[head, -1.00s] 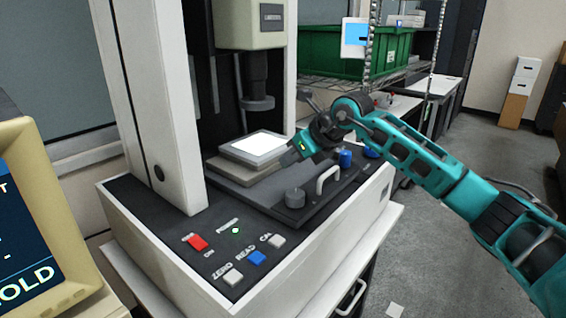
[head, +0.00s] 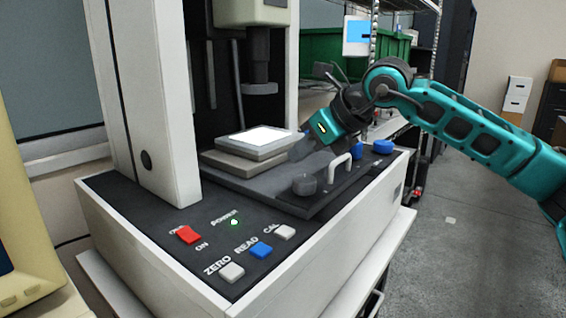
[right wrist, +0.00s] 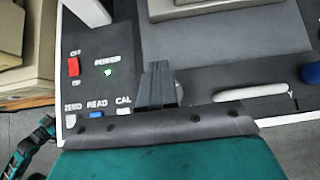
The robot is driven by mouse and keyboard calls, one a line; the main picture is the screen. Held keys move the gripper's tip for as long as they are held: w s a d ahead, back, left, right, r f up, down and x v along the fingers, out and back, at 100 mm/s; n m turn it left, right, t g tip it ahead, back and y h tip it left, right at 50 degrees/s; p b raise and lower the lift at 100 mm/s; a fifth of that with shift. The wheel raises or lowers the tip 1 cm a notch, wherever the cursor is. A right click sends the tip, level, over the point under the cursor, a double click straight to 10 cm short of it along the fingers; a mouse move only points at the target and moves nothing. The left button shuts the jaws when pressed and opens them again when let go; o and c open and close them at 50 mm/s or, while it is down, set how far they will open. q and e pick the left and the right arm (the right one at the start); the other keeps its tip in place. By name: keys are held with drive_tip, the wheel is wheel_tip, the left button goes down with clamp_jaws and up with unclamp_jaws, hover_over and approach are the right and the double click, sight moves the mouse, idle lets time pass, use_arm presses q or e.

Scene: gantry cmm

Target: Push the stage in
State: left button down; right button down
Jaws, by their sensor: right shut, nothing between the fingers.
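The stage is a pale square block with a bright white top (head: 262,136) on a grey plate (head: 235,163), set on the machine's dark bed. A dark slide plate (head: 335,187) in front carries a white handle (head: 340,169) and a dark round knob (head: 304,185).
The measuring head (head: 257,80) hangs above and behind the stage. A white column (head: 150,100) stands left. Red, blue and white buttons (head: 261,250) lie on the front panel. Blue knobs (head: 383,146) sit at the right edge. A green bin (head: 335,50) is behind.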

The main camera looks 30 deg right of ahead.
sight(251, 175)
drive_tip(key=b+x, duration=0.1)
drive_tip(key=x, duration=0.8)
drive_tip(key=shift+f, duration=0.1)
drive_tip(key=shift+w+a, duration=0.25)
drive_tip(key=shift+w, duration=0.3)
drive_tip(key=shift+w+a, duration=0.25)
drive_tip(key=shift+w, duration=0.3)
drive_tip(key=shift+w+a, duration=0.25)
drive_tip(key=shift+w, duration=0.4)
